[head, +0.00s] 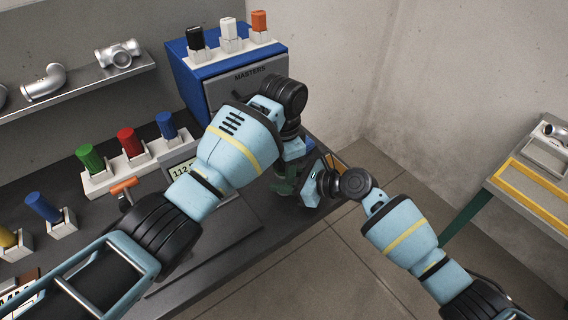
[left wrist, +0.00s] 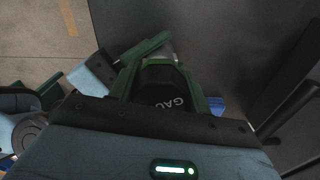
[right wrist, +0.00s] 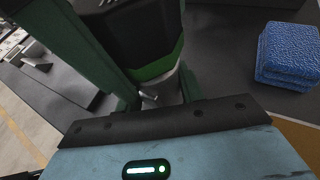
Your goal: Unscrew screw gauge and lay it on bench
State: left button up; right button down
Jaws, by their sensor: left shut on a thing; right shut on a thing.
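The screw gauge is a black handle with lettering in the left wrist view (left wrist: 160,76). It also shows as a black body with a green band in the right wrist view (right wrist: 141,38). My left gripper (head: 287,176) is shut on the gauge's handle. My right gripper (head: 306,190) is shut on a grey metal part (right wrist: 163,89) directly below the green band. Gauge and metal part are in line; whether the thread is engaged is hidden. Both grippers are close together over the bench's (head: 238,222) right edge, and in the head view they mostly hide the gauge.
A white rack (head: 130,168) with green, red and blue gauges stands on the bench. Behind it is the blue MASTERS cabinet (head: 190,85). A blue textured block (right wrist: 288,55) lies near my right gripper. A second table (head: 500,190) stands at the right. Open bench lies below my left arm.

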pick_arm(q)
jog(key=n, duration=0.4)
jog(key=o, duration=1.1)
jog(key=shift+d+r, duration=0.1)
